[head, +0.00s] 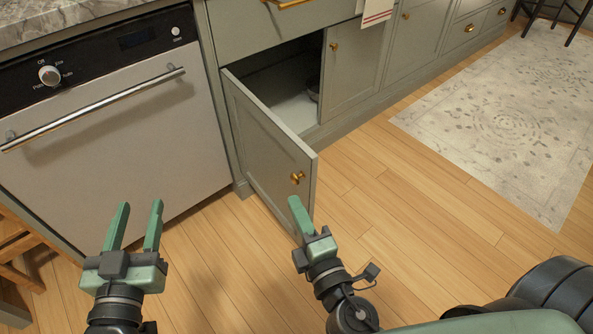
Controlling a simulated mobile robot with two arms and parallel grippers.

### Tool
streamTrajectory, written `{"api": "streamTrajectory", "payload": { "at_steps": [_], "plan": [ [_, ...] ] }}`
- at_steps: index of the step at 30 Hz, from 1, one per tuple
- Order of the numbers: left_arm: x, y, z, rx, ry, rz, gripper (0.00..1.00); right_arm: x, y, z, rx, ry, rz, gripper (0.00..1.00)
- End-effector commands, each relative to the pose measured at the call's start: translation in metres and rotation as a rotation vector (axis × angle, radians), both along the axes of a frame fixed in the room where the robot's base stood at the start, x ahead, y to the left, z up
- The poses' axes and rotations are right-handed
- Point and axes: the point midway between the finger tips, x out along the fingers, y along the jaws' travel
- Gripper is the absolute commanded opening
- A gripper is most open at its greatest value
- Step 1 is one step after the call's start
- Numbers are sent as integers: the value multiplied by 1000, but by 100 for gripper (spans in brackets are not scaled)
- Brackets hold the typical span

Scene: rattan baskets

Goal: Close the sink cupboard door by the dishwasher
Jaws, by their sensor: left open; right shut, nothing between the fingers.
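The sink cupboard door (265,150) is grey-green with a brass knob (297,178) and stands open, swung out from its hinge side by the dishwasher (120,140). Behind it the cupboard interior (285,95) shows a pale floor and a dark object at its right side. My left gripper (136,218) is open and empty, in front of the dishwasher and left of the door. My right gripper (294,202) is shut and empty, with its fingertips just below the knob in the picture, overlapping the door's lower free corner. I cannot tell whether it touches the door.
A closed cupboard door (352,72) is right of the opening. A patterned rug (505,115) lies on the wooden floor at right. A wooden stool or chair (18,245) stands at the left edge. The floor (400,215) right of the door is clear.

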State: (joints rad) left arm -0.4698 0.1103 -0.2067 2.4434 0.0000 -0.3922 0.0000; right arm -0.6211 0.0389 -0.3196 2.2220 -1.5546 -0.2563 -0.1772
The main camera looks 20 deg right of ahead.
Motion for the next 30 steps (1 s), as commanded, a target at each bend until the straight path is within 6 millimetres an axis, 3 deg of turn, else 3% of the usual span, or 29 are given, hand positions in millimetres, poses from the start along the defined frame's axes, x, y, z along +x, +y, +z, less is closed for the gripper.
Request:
{"api": "streamTrajectory", "payload": {
  "at_steps": [8, 15, 23, 30],
  "plan": [
    [-15, 13, -56, 77, 304, 20, 44, 27, 1, 3, 0, -1, 1, 0],
    [-43, 26, -99, 135, 553, 37, 44, 53, 2, 3, 1, -1, 0, 0],
    [-84, 42, -134, 190, 802, 54, 44, 86, 2, 3, 1, -1, 1, 0],
    [-111, 51, -150, 219, 942, 63, 44, 95, -28, 0, -2, 1, 0, 0]
  ]
}}
